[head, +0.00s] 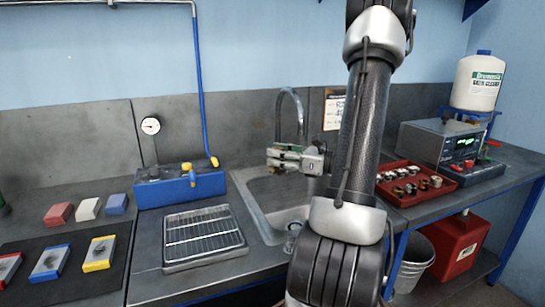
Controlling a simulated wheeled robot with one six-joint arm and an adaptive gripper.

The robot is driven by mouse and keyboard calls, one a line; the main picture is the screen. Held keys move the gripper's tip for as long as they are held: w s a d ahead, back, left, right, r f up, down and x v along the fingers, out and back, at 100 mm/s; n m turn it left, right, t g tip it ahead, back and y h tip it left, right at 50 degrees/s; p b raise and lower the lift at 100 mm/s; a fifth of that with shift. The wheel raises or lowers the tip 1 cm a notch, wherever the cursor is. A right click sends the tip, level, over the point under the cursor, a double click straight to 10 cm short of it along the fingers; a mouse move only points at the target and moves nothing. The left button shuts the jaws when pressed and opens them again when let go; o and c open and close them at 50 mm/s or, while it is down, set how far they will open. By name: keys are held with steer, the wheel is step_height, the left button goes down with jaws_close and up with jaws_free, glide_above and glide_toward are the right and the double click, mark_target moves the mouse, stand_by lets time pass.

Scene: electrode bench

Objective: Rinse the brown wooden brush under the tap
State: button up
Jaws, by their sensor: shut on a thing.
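The tap (281,108) is a grey gooseneck that rises behind the steel sink (262,226), in the middle of the head view. My gripper (283,157) is over the sink, just in front of the tap, with its fingers pointing left. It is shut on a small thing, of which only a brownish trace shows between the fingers. It looks like the brown wooden brush, but the fingers hide nearly all of it. No other brush is in view. I cannot make out any running water. My arm hides the right side of the sink.
A wire rack on a tray (203,237) lies left of the sink. Behind it stands a blue box with yellow levers (180,186). Coloured blocks (88,208) lie at the left. A red tray of small parts (415,186) and a grey instrument (440,143) are right of my arm.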

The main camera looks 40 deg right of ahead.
steer(key=w+d+f, duration=0.1)
steer(key=w+d, duration=0.1)
steer(key=d, duration=0.6)
steer(key=shift+f, duration=0.35)
steer(key=shift+w, duration=0.1)
stand_by(0.3)
steer(key=shift+s+d, duration=0.15)
steer(key=shift+s, duration=0.45)
steer(key=shift+w, duration=0.1)
steer(key=shift+w, duration=0.5)
steer(key=shift+s, duration=0.1)
